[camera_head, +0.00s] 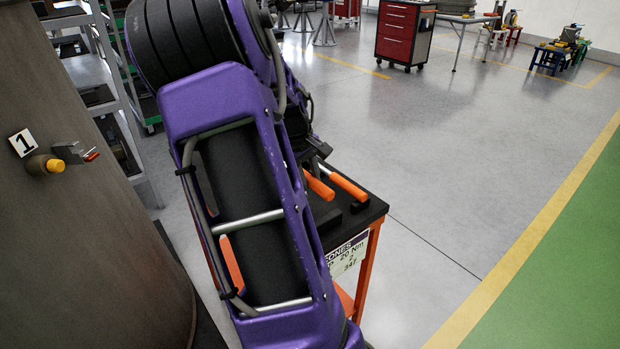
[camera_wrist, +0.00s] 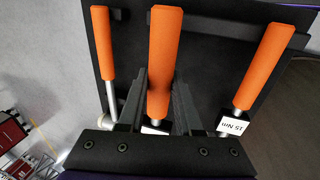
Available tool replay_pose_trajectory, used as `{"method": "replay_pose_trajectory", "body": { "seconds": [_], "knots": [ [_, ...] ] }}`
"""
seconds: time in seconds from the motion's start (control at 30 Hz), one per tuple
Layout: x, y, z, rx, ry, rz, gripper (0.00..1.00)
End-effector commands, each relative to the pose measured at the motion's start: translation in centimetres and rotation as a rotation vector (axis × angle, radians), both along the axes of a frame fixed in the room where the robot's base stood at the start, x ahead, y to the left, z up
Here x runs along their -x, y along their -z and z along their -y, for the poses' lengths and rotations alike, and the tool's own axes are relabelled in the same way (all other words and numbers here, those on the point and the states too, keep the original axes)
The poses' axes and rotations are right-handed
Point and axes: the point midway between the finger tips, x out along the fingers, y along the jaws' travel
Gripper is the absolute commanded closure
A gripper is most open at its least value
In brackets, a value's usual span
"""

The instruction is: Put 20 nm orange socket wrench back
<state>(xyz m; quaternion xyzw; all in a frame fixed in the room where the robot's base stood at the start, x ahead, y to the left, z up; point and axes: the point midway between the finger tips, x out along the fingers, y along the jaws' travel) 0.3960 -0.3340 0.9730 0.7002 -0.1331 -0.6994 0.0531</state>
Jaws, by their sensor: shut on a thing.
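In the wrist view my gripper (camera_wrist: 166,88) is shut on the middle orange-handled socket wrench (camera_wrist: 165,45), its dark fingers on either side of it. A white tag shows at its lower end, but its text is hidden. The black cart top (camera_wrist: 213,50) lies behind the handle; I cannot tell whether the wrench touches it. In the head view the cart (camera_head: 363,268) has an orange frame and a sign reading "20 Nm".
Two other orange-handled wrenches flank the held one, at left (camera_wrist: 102,45) and right (camera_wrist: 263,65). The right one's upside-down tag seems to read 15 Nm. A large brown cylinder (camera_head: 80,230) stands close at left, a grey shelf (camera_head: 95,75) behind it. Floor right of the cart is clear.

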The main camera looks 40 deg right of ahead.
Motion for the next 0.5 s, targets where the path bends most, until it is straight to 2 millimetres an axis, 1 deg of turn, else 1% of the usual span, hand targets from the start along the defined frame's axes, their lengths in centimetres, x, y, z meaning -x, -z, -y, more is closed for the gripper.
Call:
{"method": "replay_pose_trajectory", "body": {
  "seconds": [0.03, 0.5],
  "knots": [
    [0.0, 0.6, 0.1, 0.001, 0.001, 0.001, 1.0],
    [0.0, 3.8, 0.0, 0.002, 0.0, 0.002, 1.0]
  ]
}}
